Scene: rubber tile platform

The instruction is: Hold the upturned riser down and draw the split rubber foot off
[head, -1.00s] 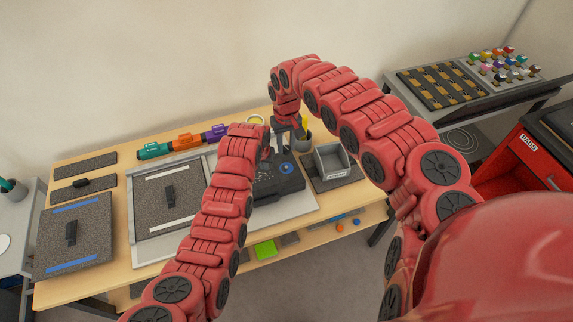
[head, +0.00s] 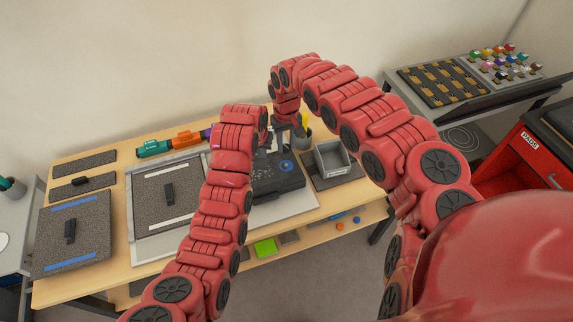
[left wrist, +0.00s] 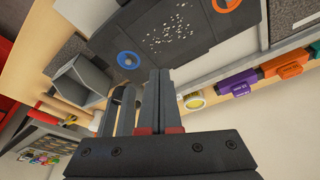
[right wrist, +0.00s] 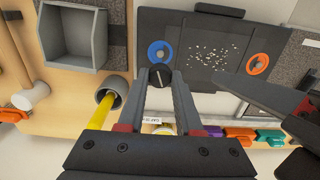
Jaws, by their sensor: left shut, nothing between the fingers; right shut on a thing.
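The upturned riser (head: 278,186) is a dark slab with a pale-speckled face, a blue ring and an orange ring. It lies on a light board and also shows in the left wrist view (left wrist: 195,42) and right wrist view (right wrist: 205,30). My right gripper (right wrist: 161,80) is shut on a small round black foot (right wrist: 160,74) at the riser's edge beside the blue ring. I cannot see the foot's split. My left gripper (left wrist: 159,74) is shut and empty, its tips over the riser's edge; I cannot tell whether they touch it. The left arm hides it in the head view.
A grey open bin (head: 331,160) stands right of the riser. A cup (right wrist: 114,92) with a yellow item is close to my right gripper. Teal, orange and purple tools (head: 185,138) lie along the back. A speckled mat (head: 168,205) lies left of my left arm.

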